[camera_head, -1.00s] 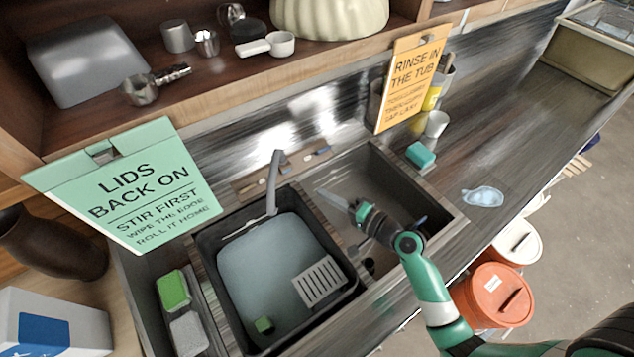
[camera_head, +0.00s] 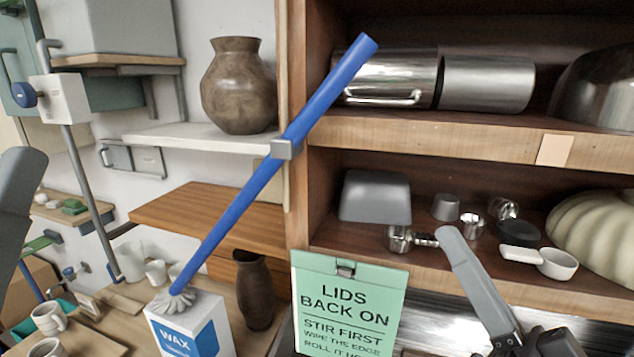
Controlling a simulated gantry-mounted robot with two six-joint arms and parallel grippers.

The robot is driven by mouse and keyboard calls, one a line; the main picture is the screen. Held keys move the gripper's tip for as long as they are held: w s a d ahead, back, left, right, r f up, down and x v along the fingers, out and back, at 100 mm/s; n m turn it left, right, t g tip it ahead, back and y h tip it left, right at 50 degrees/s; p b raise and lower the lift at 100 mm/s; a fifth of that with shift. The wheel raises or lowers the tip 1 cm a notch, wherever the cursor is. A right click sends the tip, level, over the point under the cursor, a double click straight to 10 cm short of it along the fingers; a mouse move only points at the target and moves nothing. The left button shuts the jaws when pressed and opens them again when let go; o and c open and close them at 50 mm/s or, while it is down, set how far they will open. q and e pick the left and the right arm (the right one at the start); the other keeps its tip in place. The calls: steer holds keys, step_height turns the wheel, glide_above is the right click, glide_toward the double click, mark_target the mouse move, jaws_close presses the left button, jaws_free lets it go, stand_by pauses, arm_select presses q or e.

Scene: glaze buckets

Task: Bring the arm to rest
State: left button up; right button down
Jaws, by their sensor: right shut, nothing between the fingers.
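My right gripper (camera_head: 452,240) shows at the lower right of the head view, with its grey fingers pointing up and to the left. The fingers are shut and nothing is held between them. They stand in front of the lower shelf's edge, to the right of the green sign (camera_head: 347,306). The rest of my right arm is cut off by the bottom edge of the picture.
A wooden shelf (camera_head: 420,132) bears metal pots, with small cups and a white scoop (camera_head: 556,262) on the level below. A blue pole (camera_head: 262,175) slants over a wax box (camera_head: 190,326). Vases and mugs stand at left and centre.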

steer(key=s+d+r+n+t+h, duration=0.2)
steer(key=s+d+r+t+h, duration=0.2)
steer(key=s+r+h, duration=0.5)
step_height(320, 180, up, 22)
steer(key=w+y+p, duration=0.1)
steer(key=y+p, duration=0.1)
steer(key=p, duration=1.8)
steer(key=shift+w+a+f+p, duration=0.15)
steer(key=shift+a+f+p, duration=0.05)
steer(key=shift+a+p, duration=0.1)
steer(key=shift+d, duration=0.1)
